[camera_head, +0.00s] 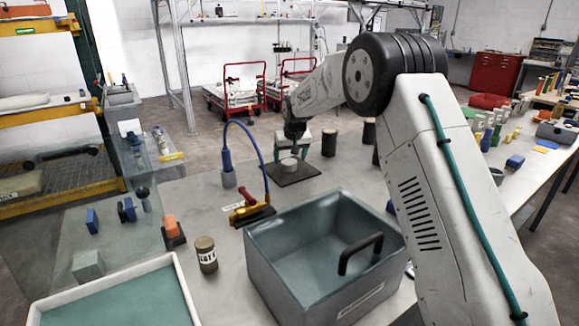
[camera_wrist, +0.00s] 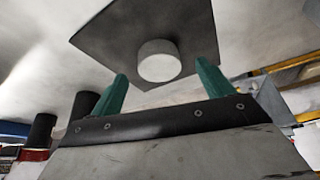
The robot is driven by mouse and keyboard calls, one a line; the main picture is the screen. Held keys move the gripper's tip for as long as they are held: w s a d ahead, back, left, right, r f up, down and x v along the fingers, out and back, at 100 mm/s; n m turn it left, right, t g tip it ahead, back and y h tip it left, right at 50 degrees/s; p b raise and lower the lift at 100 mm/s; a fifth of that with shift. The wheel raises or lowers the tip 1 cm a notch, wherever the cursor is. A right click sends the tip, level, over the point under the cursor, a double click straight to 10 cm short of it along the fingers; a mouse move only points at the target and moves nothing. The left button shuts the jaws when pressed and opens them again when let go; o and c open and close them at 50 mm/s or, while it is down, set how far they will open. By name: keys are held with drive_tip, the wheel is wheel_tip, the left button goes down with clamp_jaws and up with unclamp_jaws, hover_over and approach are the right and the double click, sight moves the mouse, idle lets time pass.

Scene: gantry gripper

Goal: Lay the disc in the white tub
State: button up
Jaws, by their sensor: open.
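A pale, short round disc (camera_head: 288,165) sits on a dark square plate (camera_head: 311,172) on the grey table. In the wrist view, the disc (camera_wrist: 159,61) lies on the same plate (camera_wrist: 110,38), between the lines of my green fingers. My gripper (camera_wrist: 162,72) is open and empty, with a gap on each side of the disc. In the head view, my gripper (camera_head: 290,150) is just above the disc, partly hidden by my wrist. The white tub (camera_head: 174,262), with a white rim and a green-grey floor, stands at the lower left and looks empty.
A grey-green bin (camera_head: 280,279) with a black handle stands between plate and front edge. Near it are a labelled can (camera_head: 206,254), a red-and-yellow tool (camera_head: 251,211) and a blue cable (camera_head: 258,150). Dark cylinders (camera_head: 329,142) stand right of the plate.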

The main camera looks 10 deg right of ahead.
sight(289, 162)
drive_tip(key=shift+x, duration=1.55)
drive_tip(key=shift+w, duration=0.1)
drive_tip(key=c, duration=1.3)
drive_tip(key=shift+r, duration=0.15)
drive_tip(key=shift+r, duration=1.45)
drive_tip(key=shift+s+r, duration=0.2)
drive_tip(key=shift+r, duration=0.1)
drive_tip(key=s, duration=1)
drive_tip(key=s+r, duration=0.1)
drive_tip(key=s, duration=0.4)
drive_tip(key=shift+s+d+r, duration=0.1)
drive_tip(key=shift+s+r, duration=0.05)
drive_tip(key=shift+s, duration=0.2)
